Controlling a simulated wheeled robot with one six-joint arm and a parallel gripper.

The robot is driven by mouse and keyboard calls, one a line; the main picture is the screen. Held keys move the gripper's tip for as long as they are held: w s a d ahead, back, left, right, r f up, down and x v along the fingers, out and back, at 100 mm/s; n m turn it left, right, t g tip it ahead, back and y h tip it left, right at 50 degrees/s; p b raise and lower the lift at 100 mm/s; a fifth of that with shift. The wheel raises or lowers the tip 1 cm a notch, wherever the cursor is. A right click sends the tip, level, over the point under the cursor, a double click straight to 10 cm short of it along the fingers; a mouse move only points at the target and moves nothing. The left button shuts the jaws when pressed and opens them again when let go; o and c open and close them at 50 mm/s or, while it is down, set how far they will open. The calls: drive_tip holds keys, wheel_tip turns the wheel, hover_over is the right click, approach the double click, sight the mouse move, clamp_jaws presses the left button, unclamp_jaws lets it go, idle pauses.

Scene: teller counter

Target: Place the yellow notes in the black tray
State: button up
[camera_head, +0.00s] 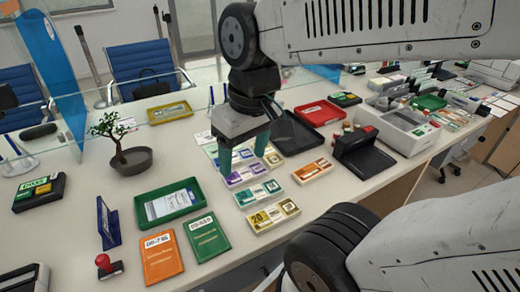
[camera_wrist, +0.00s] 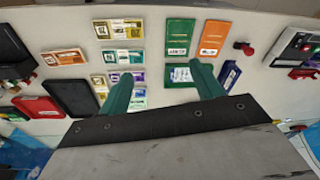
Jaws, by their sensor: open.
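Several note bundles lie on the counter. Two look yellowish: a small one (camera_head: 272,159) behind my right finger, near the black tray, also in the wrist view (camera_wrist: 99,83), and an olive-yellow one marked 20 (camera_head: 273,215) at the front, at the top of the wrist view (camera_wrist: 119,29). I cannot tell which the task means. The black tray (camera_head: 298,138) lies flat behind the bundles, partly hidden by my gripper; the wrist view shows it empty (camera_wrist: 70,97). My gripper (camera_head: 243,163) is open and empty above the bundles, fingers pointing down.
Purple (camera_head: 242,176), green (camera_head: 258,194) and orange (camera_head: 312,171) bundles are close by. A red tray (camera_head: 320,112) adjoins the black one. A green tray (camera_head: 185,200) and folders (camera_head: 207,237) lie left. A dark card device (camera_head: 362,155) stands right.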

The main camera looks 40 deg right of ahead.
drive_tip(key=w+d+f+t+y, duration=0.1)
drive_tip(key=w+d+f, duration=0.15)
drive_tip(key=w, duration=0.35)
drive_tip(key=w+d+f, duration=0.2)
drive_tip(key=w+d, duration=0.1)
drive_tip(key=w, duration=0.3)
drive_tip(key=m+t+h, duration=0.2)
drive_tip(key=m+h, duration=0.1)
approach(267, 151)
wheel_tip(267, 151, down, 3)
drive_tip(key=shift+w+d+r, duration=0.1)
drive_tip(key=shift+w+d, duration=0.05)
drive_tip(key=shift+w, duration=0.05)
drive_tip(key=shift+w+x, duration=0.15)
drive_tip(key=shift+x, duration=1.25)
drive_tip(key=shift+w+x, duration=0.1)
drive_tip(key=shift+x, duration=1.3)
drive_tip(key=shift+r, duration=0.1)
drive_tip(key=c, duration=0.9)
